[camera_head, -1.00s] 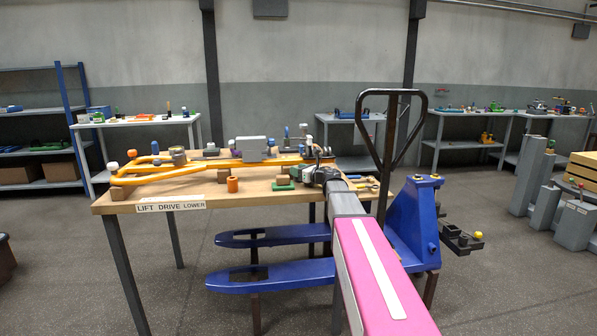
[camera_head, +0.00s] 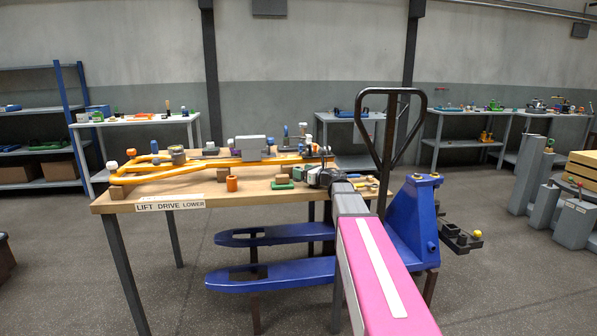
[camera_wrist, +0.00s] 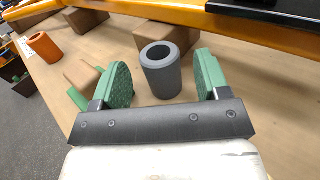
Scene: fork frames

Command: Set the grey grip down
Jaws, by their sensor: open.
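The grey grip (camera_wrist: 161,71), a short hollow cylinder, stands upright on the wooden table in the wrist view. My gripper (camera_wrist: 160,82) is open, with one green-padded finger on each side of the grip. A gap shows between the grip and each pad. In the head view my gripper (camera_head: 318,176) is over the right part of the table, and the grey grip cannot be made out there.
An orange hollow cylinder (camera_wrist: 44,47) stands at the left of the wrist view, near wooden blocks (camera_wrist: 90,68). A yellow-orange frame (camera_head: 215,165) lies along the wooden table (camera_head: 155,190).

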